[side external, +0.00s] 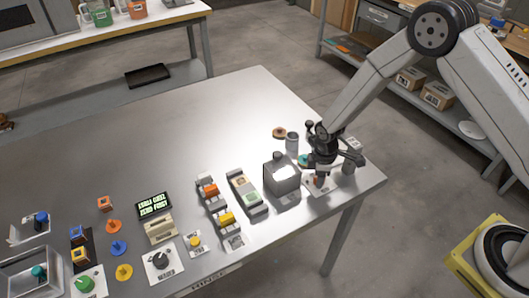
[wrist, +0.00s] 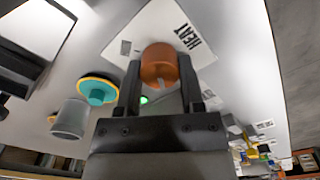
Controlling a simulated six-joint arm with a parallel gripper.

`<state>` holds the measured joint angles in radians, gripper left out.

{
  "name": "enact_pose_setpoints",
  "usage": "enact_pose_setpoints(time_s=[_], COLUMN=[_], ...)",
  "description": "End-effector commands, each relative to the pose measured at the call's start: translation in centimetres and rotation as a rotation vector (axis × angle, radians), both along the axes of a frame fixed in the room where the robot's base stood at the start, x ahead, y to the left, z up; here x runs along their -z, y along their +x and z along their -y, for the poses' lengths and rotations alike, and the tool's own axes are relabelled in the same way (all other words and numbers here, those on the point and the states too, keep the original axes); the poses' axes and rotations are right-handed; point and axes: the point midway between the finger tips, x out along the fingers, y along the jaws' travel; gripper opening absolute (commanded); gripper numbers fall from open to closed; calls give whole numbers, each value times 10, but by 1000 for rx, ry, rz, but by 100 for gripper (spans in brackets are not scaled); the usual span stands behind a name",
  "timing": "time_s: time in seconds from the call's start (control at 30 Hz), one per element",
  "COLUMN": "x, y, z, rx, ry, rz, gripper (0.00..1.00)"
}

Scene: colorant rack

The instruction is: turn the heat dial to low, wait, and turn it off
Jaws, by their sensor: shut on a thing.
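The heat dial (wrist: 160,62) is an orange-brown round knob on a white card (wrist: 172,22) printed HEAT. In the wrist view my gripper (wrist: 158,70) has one finger on each side of the knob and is shut on it. A notch shows on the knob's near side; which setting it points to cannot be read. In the side view the dial (side external: 318,181) is small and partly hidden under my gripper (side external: 319,173), at the right end of the metal table (side external: 130,160). A small green light (wrist: 144,99) shows just below the dial in the wrist view.
A grey box-like container (side external: 282,174) stands just left of my gripper. A grey cup (side external: 292,142) and a teal-and-yellow round piece (wrist: 97,89) are close by. Racks, other dials and coloured pieces fill the table's front left. The table's back middle is clear.

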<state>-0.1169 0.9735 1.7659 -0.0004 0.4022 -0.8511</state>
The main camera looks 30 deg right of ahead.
Motion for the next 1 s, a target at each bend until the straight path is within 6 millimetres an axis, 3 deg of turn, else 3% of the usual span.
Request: enact_pose_setpoints(time_s=[0.37,1.0], x=[-1,-1], y=[1,1], z=[0,1], rx=[150,721], ry=[0,1], rz=[0,1], gripper=[0,0])
